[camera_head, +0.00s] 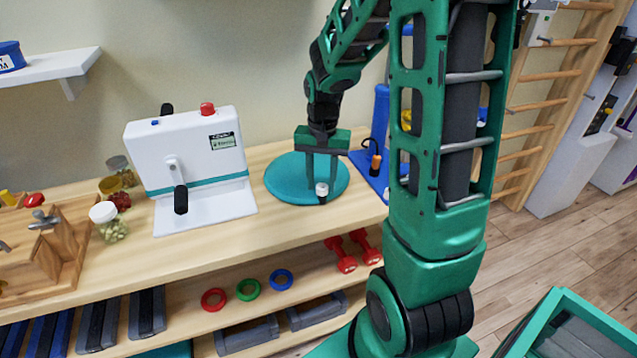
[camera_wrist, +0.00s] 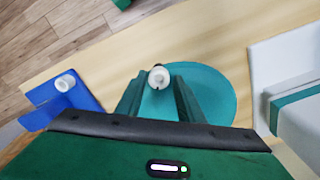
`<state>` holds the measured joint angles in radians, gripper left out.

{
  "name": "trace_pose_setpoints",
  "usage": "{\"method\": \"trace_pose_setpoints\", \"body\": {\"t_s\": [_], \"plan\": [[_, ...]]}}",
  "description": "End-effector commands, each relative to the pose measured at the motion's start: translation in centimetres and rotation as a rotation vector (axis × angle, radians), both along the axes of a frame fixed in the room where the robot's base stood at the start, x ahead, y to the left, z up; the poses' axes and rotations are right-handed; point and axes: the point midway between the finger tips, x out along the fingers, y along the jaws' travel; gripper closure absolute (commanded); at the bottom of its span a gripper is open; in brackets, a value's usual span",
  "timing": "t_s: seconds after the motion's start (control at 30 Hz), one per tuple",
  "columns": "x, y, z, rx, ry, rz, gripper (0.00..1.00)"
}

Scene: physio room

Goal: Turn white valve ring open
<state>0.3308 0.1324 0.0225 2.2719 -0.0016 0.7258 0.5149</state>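A small white ring-like piece (camera_head: 321,188) with a dark part just below it is at the front of a round teal disc (camera_head: 283,188) on the bench. In the wrist view the white piece (camera_wrist: 159,77) shows a round top with a small dark mark. My gripper (camera_head: 320,182) points down over the disc, its fingers apart. In the wrist view my gripper (camera_wrist: 160,82) has one finger on each side of the white piece; I cannot tell whether either touches it. A second white round piece (camera_wrist: 65,82) is on a blue plate (camera_wrist: 45,100). Which one is the valve ring is not clear.
A white box with a crank (camera_head: 190,150) stands left of the disc. A blue stand (camera_head: 383,120) with a black and orange item is close on the right. Jars (camera_head: 108,222) and a wooden tray (camera_head: 70,245) are further left. Red dumbbells (camera_head: 345,255) lie on the lower shelf.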

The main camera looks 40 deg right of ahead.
Motion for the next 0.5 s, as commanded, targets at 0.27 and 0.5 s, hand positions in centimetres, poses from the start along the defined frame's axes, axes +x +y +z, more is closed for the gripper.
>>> {"method": "trace_pose_setpoints", "body": {"t_s": [0.27, 0.5], "plan": [[-0.04, -0.02, -0.64, -0.001, -0.001, 0.000, 0.66], [-0.02, -0.03, -0.62, -0.001, -0.001, -0.001, 0.94]]}}
